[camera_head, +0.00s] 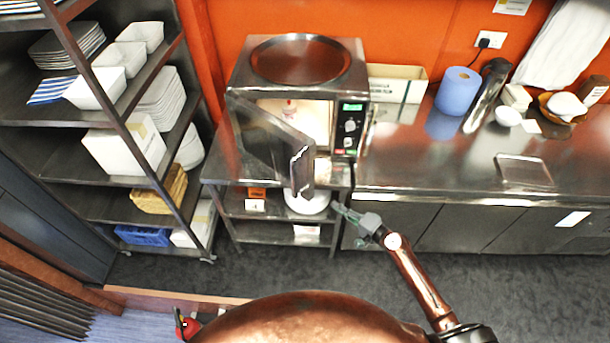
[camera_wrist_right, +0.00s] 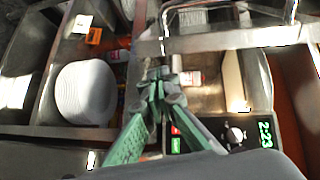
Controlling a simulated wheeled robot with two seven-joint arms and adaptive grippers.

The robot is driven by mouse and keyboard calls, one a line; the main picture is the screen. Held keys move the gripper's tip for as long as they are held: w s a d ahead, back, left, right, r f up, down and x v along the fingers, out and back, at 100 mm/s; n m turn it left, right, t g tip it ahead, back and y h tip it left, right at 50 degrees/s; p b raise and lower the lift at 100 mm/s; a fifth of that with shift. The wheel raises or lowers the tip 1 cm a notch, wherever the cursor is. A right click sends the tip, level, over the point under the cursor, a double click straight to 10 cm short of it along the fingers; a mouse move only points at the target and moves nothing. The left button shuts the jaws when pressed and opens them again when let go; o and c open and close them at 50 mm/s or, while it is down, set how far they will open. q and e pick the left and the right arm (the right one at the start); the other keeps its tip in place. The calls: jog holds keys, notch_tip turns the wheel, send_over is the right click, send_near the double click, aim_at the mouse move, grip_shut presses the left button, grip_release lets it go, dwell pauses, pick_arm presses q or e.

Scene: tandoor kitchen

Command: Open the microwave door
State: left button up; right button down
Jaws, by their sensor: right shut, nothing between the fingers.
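The steel microwave (camera_head: 345,78) stands on a steel side table, a round plate on its top. Its door (camera_head: 265,138) stands partly open, hinged at the left and swung out toward me, with the lit inside showing. The dark door handle (camera_head: 301,170) is at the door's free edge. My right gripper (camera_head: 338,208) is shut and empty, low and to the right of the handle, apart from it in the head view. In the wrist view its green fingers (camera_wrist_right: 158,76) meet at the tips, and the microwave's display (camera_wrist_right: 265,133) shows at the right. My left gripper is not in view.
White plates (camera_head: 307,203) sit on the shelf under the microwave. A steel counter (camera_head: 450,165) with a blue roll (camera_head: 458,91) runs to the right. A dark shelf rack (camera_head: 60,110) with dishes and boxes stands at the left. Floor is clear before the table.

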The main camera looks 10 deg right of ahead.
jog(key=a+r+y, duration=0.3)
jog(key=a+r, duration=0.2)
jog(key=r, duration=0.6)
jog(key=p+x, duration=0.3)
jog(key=x, duration=0.5)
jog(key=shift+w+d, duration=0.1)
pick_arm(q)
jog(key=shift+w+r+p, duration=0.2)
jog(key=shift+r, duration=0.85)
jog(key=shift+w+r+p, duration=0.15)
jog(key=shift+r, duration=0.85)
pick_arm(e)
jog(key=shift+w+a+f, duration=0.1)
jog(key=shift+w+a, duration=0.35)
jog(key=shift+w, duration=0.1)
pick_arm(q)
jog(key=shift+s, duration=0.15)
